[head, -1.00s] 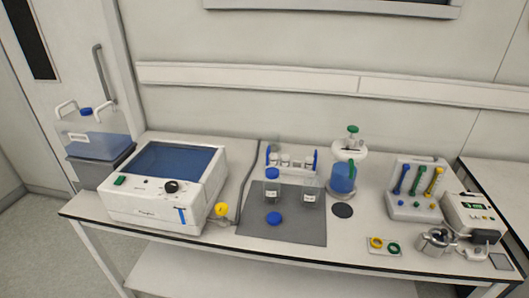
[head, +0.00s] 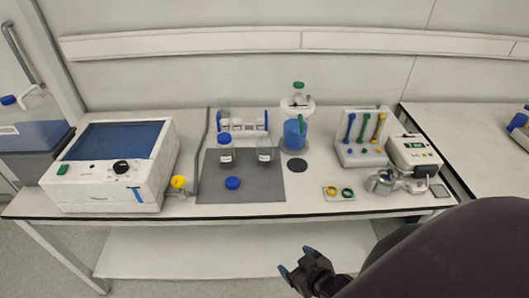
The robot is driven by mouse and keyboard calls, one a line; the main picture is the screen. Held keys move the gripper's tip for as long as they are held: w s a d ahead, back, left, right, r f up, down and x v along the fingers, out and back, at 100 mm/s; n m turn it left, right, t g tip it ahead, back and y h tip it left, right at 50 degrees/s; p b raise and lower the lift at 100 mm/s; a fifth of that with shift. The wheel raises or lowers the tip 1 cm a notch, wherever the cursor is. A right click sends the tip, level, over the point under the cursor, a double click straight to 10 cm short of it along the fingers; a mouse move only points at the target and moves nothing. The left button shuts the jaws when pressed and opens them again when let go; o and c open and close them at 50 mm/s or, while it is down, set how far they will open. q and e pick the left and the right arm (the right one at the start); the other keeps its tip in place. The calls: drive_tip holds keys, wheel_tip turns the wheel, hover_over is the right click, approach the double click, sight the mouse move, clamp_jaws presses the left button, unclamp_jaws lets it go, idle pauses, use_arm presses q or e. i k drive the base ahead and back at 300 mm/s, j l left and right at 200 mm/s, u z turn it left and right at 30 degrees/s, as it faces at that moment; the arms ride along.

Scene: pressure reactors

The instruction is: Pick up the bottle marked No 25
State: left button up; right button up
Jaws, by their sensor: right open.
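Two clear labelled bottles stand on the grey mat (head: 256,188) in the head view. The left bottle (head: 226,158) has a blue cap on; the right bottle (head: 265,156) has no cap. A loose blue cap (head: 232,183) lies on the mat in front of them. The labels are too small to read, so I cannot tell which is No 25. Behind them is a rack (head: 243,123) with small vials. My right gripper (head: 296,262) is open and empty, in front of the table and well short of the bottles. My left gripper is out of view.
A white bath-like device (head: 112,165) stands left of the mat. Right of it are a blue vessel with a green handle (head: 295,134), a dark disc (head: 297,165), a plate with yellow and green rings (head: 339,192), a tool stand (head: 362,150) and a metal pot (head: 381,182).

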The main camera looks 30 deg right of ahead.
sight(266, 145)
drive_tip(key=i+j+z, duration=0.3)
drive_tip(key=i, duration=0.2)
drive_tip(key=i+j+z, duration=0.15)
drive_tip(key=i+z, duration=0.15)
drive_tip(key=i, duration=0.2)
